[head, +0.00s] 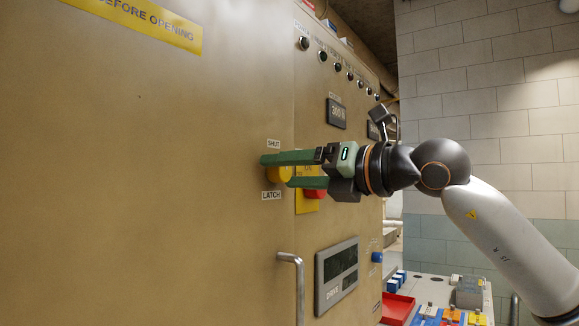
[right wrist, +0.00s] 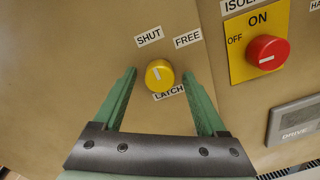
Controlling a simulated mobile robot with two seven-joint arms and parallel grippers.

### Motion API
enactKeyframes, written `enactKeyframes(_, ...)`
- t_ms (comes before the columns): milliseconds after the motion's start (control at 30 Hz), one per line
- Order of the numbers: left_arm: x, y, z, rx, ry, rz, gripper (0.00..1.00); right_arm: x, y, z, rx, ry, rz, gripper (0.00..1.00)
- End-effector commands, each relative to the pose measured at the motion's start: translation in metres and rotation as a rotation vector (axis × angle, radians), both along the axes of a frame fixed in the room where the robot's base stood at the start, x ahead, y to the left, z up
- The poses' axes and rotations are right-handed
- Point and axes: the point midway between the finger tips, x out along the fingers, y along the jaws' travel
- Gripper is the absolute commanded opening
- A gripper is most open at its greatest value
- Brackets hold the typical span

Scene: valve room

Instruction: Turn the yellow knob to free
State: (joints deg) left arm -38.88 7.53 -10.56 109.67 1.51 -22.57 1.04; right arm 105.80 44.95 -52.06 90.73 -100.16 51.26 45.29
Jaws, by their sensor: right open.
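The yellow knob (right wrist: 159,75) sits on the tan cabinet front. Its white mark points up toward the SHUT label (right wrist: 149,37). The FREE label (right wrist: 188,39) is up and right of the knob, and the LATCH label (right wrist: 169,92) is just below it. In the head view the knob (head: 279,174) is partly hidden by my right gripper (head: 277,171). My right gripper is open, its green fingers on either side of the knob. The right wrist view shows gaps between both fingers and the knob. My left gripper is in neither view.
A red isolator knob (right wrist: 267,52) on a yellow plate is to the right of the yellow knob. A metal handle (head: 291,275) stands out from the cabinet below. A display panel (head: 337,273) is lower right. A red tray (head: 396,308) stands farther right.

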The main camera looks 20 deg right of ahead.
Motion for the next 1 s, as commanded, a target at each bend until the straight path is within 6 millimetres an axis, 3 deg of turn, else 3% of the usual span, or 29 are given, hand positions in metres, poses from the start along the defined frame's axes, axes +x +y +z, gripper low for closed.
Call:
enactKeyframes(233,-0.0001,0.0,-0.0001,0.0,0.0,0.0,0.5,0.0007,0.0004,-0.0004,0.0,0.0,0.0,0.74)
enactKeyframes(900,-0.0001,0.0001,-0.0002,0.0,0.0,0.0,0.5,0.0004,0.0001,-0.0002,0.0,0.0,0.0,0.0)
enactKeyframes(1000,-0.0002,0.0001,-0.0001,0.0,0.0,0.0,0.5,0.0004,0.0001,-0.0001,0.0,0.0,0.0,0.0)
